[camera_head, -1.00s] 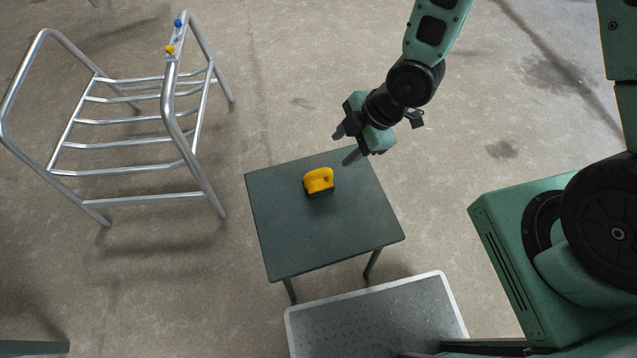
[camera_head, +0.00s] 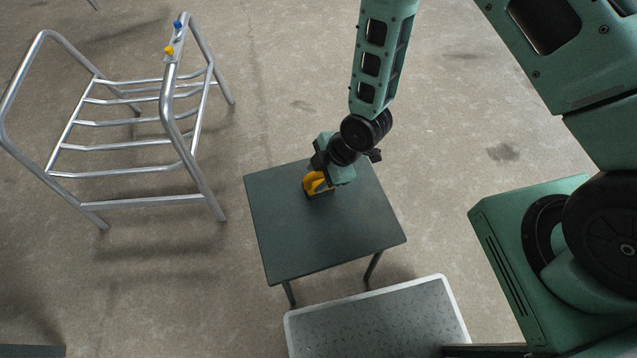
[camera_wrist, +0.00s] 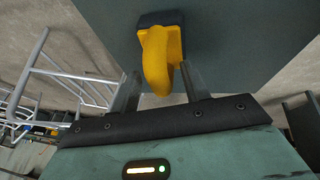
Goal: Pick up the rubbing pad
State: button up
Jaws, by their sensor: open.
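The rubbing pad (camera_head: 318,184) has a yellow looped handle on a dark base and sits on the small dark table (camera_head: 335,230), near its back edge. In the wrist view the pad (camera_wrist: 158,55) is at top centre, its handle reaching down toward the fingertips. My gripper (camera_head: 322,180) is over the pad in the head view and partly hides it. In the wrist view my gripper (camera_wrist: 160,85) is open, with one finger on each side of the yellow handle. I cannot tell whether either finger touches it.
A metal chair frame (camera_head: 140,140) stands on the floor to the left, with a blue knob (camera_head: 177,24) and a yellow knob (camera_head: 168,50) on its top rail. A grey metal-topped platform (camera_head: 385,320) is in front of the table. The rest of the tabletop is clear.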

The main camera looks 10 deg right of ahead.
grip_shut()
jog(key=shift+r, duration=0.1)
notch_tip(320, 180, up, 10)
jog(key=shift+f+p, duration=0.15)
jog(key=shift+p, duration=0.35)
jog(key=c, duration=1)
grip_release()
